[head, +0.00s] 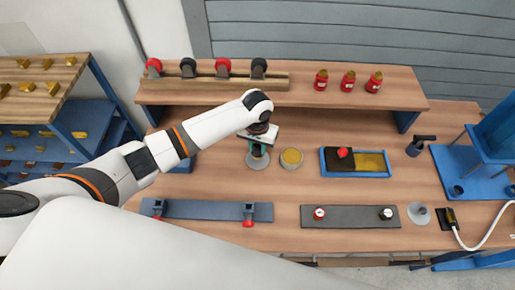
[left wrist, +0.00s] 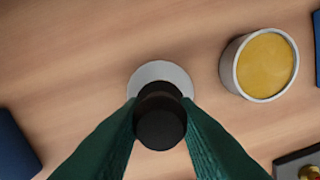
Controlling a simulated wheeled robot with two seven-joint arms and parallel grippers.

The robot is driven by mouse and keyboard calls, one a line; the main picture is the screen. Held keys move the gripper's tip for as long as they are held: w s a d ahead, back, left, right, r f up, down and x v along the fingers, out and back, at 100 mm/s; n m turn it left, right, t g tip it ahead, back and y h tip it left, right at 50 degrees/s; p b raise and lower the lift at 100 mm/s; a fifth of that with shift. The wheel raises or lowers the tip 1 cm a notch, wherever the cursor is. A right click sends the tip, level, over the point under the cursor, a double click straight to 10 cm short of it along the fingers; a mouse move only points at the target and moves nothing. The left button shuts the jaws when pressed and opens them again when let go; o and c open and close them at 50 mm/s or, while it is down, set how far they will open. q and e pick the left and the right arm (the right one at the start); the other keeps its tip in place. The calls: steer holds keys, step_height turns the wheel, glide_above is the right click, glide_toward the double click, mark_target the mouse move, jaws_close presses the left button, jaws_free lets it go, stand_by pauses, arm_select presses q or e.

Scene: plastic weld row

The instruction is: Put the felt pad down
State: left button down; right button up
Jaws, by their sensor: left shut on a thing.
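The felt pad looks like a pale grey disc (head: 257,162) with a dark upright knob. It shows in the left wrist view as a black knob (left wrist: 160,122) above the grey disc (left wrist: 158,74). My left gripper (head: 258,149) is shut on the knob, with its green fingers (left wrist: 160,130) on either side. The disc is at or just above the wooden table; I cannot tell whether it touches. A round tin with yellow contents (head: 291,158) stands just to the right of it, apart, and also shows in the left wrist view (left wrist: 260,64). My right gripper is not in view.
A blue tray (head: 357,175) with a black block and a yellow part lies further right. A blue-grey strip (head: 205,210) with red clamps and a dark grey strip (head: 350,217) lie in front.

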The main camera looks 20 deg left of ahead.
mark_target(258, 146)
arm_select(q)
step_height(258, 146, down, 2)
steer(key=shift+f, duration=0.2)
steer(key=c, duration=1.1)
jaws_free()
step_height(258, 146, up, 11)
steer(key=shift+s+r+b, duration=0.1)
steer(key=shift+s+b, duration=0.05)
steer(key=shift+b, duration=0.25)
steer(key=shift+r, duration=0.6)
